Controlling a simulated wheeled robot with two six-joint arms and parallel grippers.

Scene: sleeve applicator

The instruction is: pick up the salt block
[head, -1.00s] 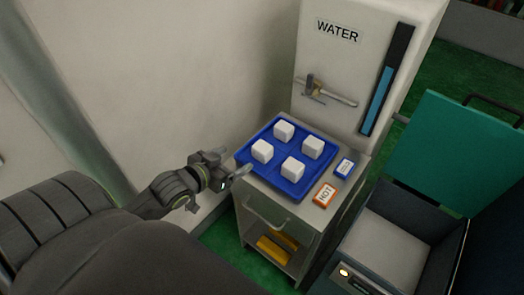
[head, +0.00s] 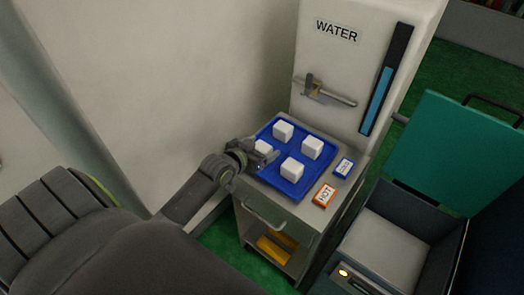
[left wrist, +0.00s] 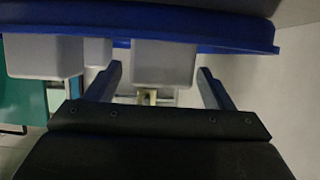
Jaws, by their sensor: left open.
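Several white salt blocks stand on a blue tray (head: 304,186): one at the back (head: 283,131), one at the right (head: 312,148), one at the front (head: 292,169) and one at the left (head: 264,146). My left gripper (head: 259,155) is open at the tray's left edge, and its fingers partly hide the left block. In the left wrist view, which appears upside down, a white block (left wrist: 163,62) lies between and just beyond the two open fingers (left wrist: 158,84). I cannot tell whether they touch it. My right gripper is not in view.
The tray rests on a grey cart (head: 290,212) before a white WATER cabinet (head: 335,60) with a tap. An orange HOT tag (head: 324,195) and a blue tag (head: 344,167) lie beside the tray. An open bin with a green lid (head: 450,150) stands right. A wall rises left.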

